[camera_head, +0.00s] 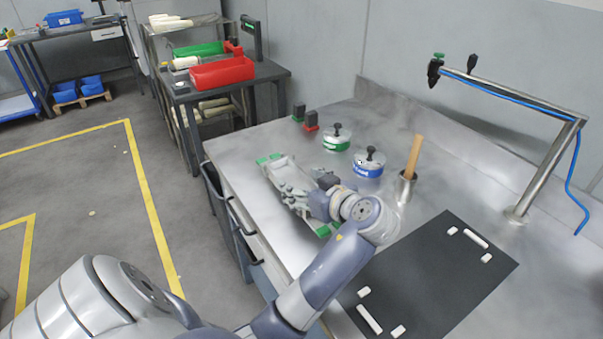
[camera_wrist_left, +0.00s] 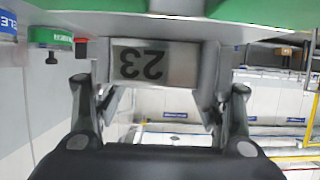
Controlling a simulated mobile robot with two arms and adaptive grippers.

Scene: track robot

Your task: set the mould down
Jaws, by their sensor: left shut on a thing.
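The mould (camera_head: 276,167) is a long light-grey metal piece with green ends, over the left part of the steel bench in the head view. My left gripper (camera_head: 298,196) is shut on its middle. The left wrist view shows the gripper (camera_wrist_left: 160,100) with its fingers on either side of a metal block marked 23 (camera_wrist_left: 155,64), with green along the mould above (camera_wrist_left: 190,10). I cannot tell whether the mould touches the bench. A black mat (camera_head: 425,275) with several white blocks lies at the front right of the bench. My right gripper is not in view.
A green-banded pot (camera_head: 337,143) and a blue-banded pot (camera_head: 369,168) stand behind the mould. A metal cup with a wooden handle (camera_head: 405,187) stands by the mat. A steel arm stand (camera_head: 545,170) rises at the right. The mat's centre is clear.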

